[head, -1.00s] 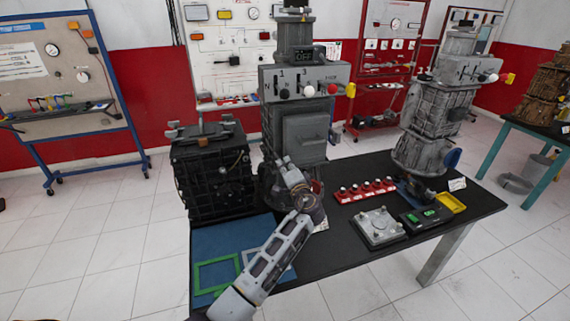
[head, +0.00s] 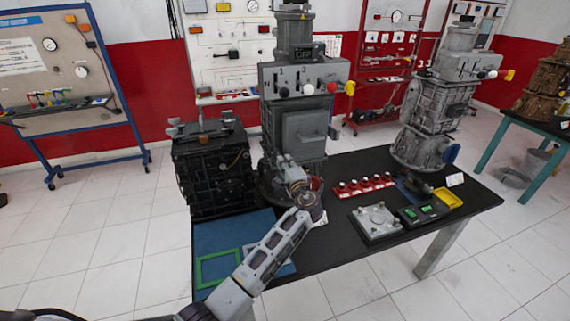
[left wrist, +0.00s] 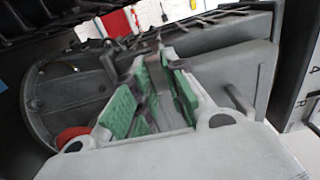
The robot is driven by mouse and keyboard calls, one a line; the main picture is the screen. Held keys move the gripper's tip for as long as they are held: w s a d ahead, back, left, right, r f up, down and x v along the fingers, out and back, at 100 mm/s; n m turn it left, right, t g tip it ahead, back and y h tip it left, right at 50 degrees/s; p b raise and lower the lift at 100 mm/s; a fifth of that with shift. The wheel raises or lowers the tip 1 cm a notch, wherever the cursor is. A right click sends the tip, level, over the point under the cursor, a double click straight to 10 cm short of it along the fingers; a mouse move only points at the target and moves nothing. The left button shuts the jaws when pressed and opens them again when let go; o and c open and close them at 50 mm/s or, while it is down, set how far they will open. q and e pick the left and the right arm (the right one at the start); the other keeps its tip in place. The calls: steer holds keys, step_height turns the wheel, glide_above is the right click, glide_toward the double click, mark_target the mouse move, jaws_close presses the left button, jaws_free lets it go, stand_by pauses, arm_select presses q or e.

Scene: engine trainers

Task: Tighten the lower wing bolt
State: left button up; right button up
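The middle grey engine trainer (head: 270,125) stands on the black table, with a raised square cover (head: 305,135) on its front. My left gripper (head: 284,166) is at its lower front, below and left of the cover. In the left wrist view the two green-padded fingers (left wrist: 156,62) are apart, with a gap between the pads. A small metal part (left wrist: 152,38) shows at the fingertips; I cannot tell whether it is the lower wing bolt or whether the fingers touch it. The wing bolt is not clearly visible in the head view. My right gripper is not in view.
A black engine block (head: 212,170) stands close on the left. A green frame (head: 218,268) lies on a blue mat. Right of my arm are a red strip with knobs (head: 363,186), a grey plate (head: 376,222) and a yellow tray (head: 447,197). Another engine (head: 428,120) stands farther right.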

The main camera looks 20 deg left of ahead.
arm_select(q)
steer(key=o, duration=0.4)
steer(key=shift+d, duration=0.1)
steer(key=shift+o, duration=0.2)
steer(key=v, duration=1.2)
stand_by(0.4)
